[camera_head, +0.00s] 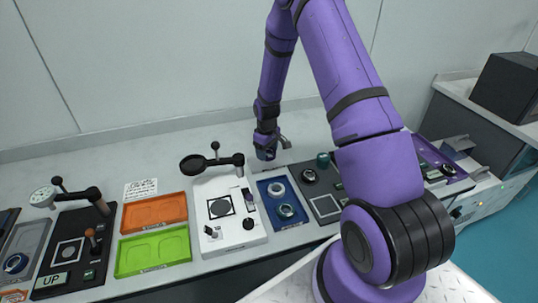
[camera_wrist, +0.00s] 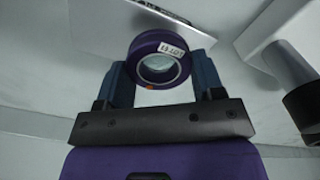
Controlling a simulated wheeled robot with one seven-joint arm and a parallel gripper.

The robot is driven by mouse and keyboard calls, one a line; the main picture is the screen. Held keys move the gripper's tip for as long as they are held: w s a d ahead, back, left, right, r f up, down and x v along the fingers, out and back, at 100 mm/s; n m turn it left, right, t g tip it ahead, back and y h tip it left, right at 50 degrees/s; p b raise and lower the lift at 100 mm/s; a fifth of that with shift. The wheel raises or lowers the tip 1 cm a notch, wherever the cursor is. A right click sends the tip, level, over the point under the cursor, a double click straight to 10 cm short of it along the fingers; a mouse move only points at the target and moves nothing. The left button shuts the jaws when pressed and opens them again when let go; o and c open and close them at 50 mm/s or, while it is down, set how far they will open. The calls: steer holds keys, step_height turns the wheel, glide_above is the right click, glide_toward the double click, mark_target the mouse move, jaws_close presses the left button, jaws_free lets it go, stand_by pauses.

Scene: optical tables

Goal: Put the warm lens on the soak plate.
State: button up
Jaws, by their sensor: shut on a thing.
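My gripper (camera_wrist: 160,68) is shut on a ring-mounted lens (camera_wrist: 147,43) with a dark purple rim, clear glass, a white label and a small orange-red mark. In the wrist view the lens sits between the two blue fingers. In the head view my gripper (camera_head: 266,152) hangs above the back of the bench, behind the blue tray; the held lens cannot be made out there. I cannot tell which surface is the soak plate. A dark panel with a framed grey square (camera_head: 325,206) lies right of the blue tray, and a white unit (camera_head: 211,185) stands left of it.
The blue tray (camera_head: 270,182) holds two rings. An orange tray (camera_head: 153,212) and a green tray (camera_head: 153,254) lie farther left, beside a black unit (camera_head: 70,225) with a lever. A purple tray (camera_head: 460,186) is at the right. My arm hides part of the bench.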

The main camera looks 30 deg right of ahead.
mark_target(269, 154)
steer(key=shift+w+d+f, duration=0.2)
steer(key=shift+w+d, duration=0.5)
steer(key=shift+d, duration=0.35)
steer(key=shift+f, duration=1.65)
steer(key=shift+f, duration=0.1)
steer(key=o, duration=0.9)
steer(key=shift+a, duration=0.1)
steer(key=shift+o, duration=0.2)
